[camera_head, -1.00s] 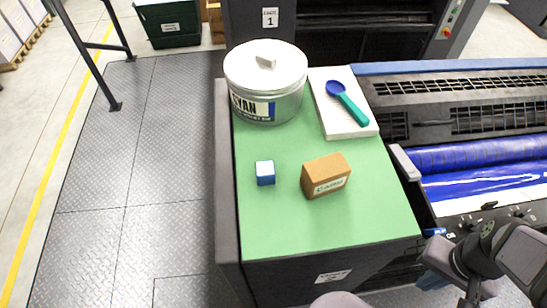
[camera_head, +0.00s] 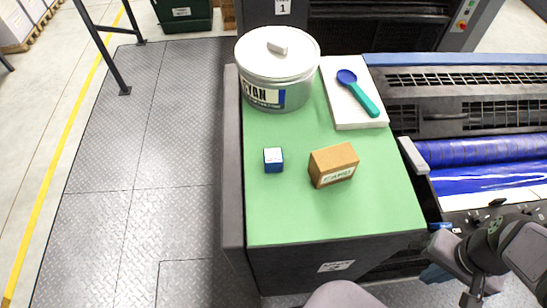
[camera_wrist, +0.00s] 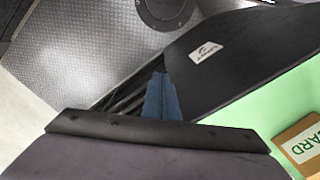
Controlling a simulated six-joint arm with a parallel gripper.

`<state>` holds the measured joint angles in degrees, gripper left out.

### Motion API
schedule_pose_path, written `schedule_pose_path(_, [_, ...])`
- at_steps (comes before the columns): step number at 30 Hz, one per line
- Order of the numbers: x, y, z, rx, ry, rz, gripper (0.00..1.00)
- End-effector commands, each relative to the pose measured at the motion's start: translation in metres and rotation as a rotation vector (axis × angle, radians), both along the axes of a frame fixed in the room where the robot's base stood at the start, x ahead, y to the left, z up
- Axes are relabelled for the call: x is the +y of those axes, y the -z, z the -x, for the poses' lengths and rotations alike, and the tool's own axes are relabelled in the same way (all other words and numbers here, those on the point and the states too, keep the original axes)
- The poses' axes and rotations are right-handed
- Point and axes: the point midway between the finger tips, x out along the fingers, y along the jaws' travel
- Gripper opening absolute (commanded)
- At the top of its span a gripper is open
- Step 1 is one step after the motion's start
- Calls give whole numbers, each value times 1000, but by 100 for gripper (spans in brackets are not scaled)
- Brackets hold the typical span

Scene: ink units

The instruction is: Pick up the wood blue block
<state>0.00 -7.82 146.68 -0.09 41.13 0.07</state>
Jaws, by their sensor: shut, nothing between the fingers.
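The blue block (camera_head: 273,160) is a small cube with a pale top and blue sides. It sits on the green table top (camera_head: 290,215), left of a brown box, and I do not see it in the wrist view. My gripper (camera_head: 436,274) is low at the right, beyond the table's right edge and well apart from the block. In the wrist view its blue fingers (camera_wrist: 160,98) are together, with nothing seen between them.
The brown labelled box (camera_head: 334,165) stands close right of the block; its corner shows in the wrist view (camera_wrist: 302,145). Behind are a large ink tin (camera_head: 277,75) and a white pad (camera_head: 355,117) with a blue-green spoon (camera_head: 360,95). The green front area is clear.

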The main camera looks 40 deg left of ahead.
Motion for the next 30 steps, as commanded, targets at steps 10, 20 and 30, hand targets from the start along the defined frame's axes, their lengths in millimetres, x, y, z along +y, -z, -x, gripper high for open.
schedule_pose_path(10, [0, 0, 0, 0, 0, 0, 58])
schedule_pose_path(20, [5, -3, -3, -10, -16, -2, 58])
schedule_pose_path(30, [88, -41, -41, -178, -231, -63, 58])
